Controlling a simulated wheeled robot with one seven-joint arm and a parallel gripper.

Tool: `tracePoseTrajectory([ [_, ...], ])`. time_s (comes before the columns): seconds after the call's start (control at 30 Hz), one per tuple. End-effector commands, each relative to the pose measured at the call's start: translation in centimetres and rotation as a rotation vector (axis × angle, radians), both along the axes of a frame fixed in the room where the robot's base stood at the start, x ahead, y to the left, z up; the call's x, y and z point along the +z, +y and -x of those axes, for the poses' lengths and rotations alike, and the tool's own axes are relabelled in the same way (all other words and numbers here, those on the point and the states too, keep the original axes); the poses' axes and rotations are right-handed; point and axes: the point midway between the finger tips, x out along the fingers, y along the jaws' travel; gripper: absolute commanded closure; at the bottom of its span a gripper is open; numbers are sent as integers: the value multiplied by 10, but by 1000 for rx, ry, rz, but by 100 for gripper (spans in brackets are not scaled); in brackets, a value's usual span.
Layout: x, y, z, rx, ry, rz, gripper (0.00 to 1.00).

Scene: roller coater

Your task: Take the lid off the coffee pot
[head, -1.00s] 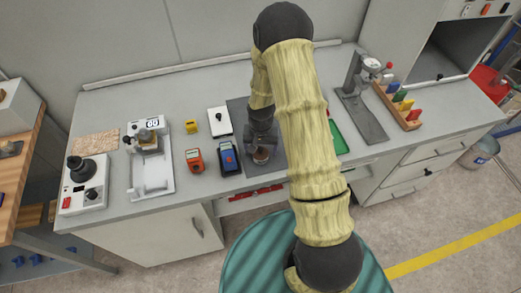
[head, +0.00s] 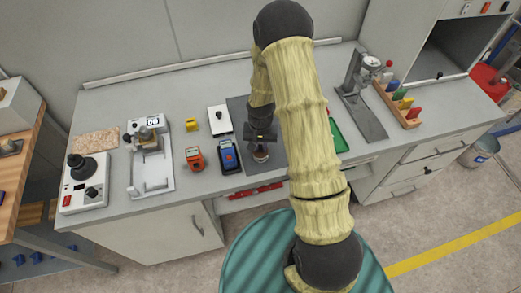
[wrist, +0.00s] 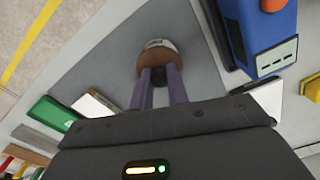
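A small round vessel (wrist: 157,52), which I take for the coffee pot, stands on the dark grey mat (head: 268,180) near the bench's front. In the wrist view it shows a brown upper part, a pale band with small markings on its far side, and a dark knob (wrist: 158,76) facing my gripper. It also shows in the head view (head: 261,156), small, below my gripper (head: 262,141). In the wrist view the two purplish fingers of my gripper (wrist: 159,80) are close together, one on each side of the knob, seemingly touching it. The pot's lower body is mostly hidden.
A green tray (head: 337,136) and a grey stand (head: 363,115) lie right. Some bare mat surrounds the pot.

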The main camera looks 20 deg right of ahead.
Motion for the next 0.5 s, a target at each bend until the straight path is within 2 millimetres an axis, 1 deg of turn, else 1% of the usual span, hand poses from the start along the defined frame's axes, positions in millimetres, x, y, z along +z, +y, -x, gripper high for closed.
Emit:
tracePoseTrajectory([
  [0.03, -2, 0, 2, 0, 7, -1, 100],
  [0.5, -4, 0, 4, 1, 13, 0, 100],
])
